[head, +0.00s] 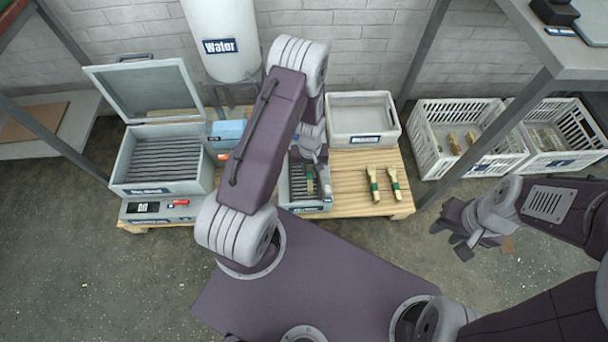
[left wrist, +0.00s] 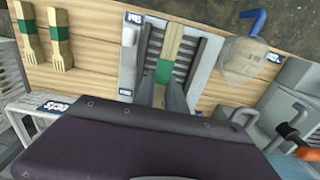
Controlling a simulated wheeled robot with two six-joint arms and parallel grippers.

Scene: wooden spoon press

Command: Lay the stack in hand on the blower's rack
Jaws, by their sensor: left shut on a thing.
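My left gripper (head: 312,168) is shut on a light wooden stack with a green band (head: 310,187). The stack also shows between the fingers in the left wrist view (left wrist: 171,45). It is over the grey slatted rack (head: 297,200), roughly lengthwise at its middle. Dark slats of the rack (left wrist: 204,50) show beside it. I cannot tell whether the stack touches the slats. My arm hides much of the blower area behind. My right gripper (head: 452,240) is empty, its fingers apart, off to the right over the floor.
Two green-banded wooden stacks (head: 374,184) (head: 394,180) lie on the wooden pallet right of the rack. An empty grey bin (head: 362,142) stands behind them. A lidded slatted box (head: 128,185) is at left. White crates (head: 432,165) stand at right. A translucent container (left wrist: 240,62) is beside the rack.

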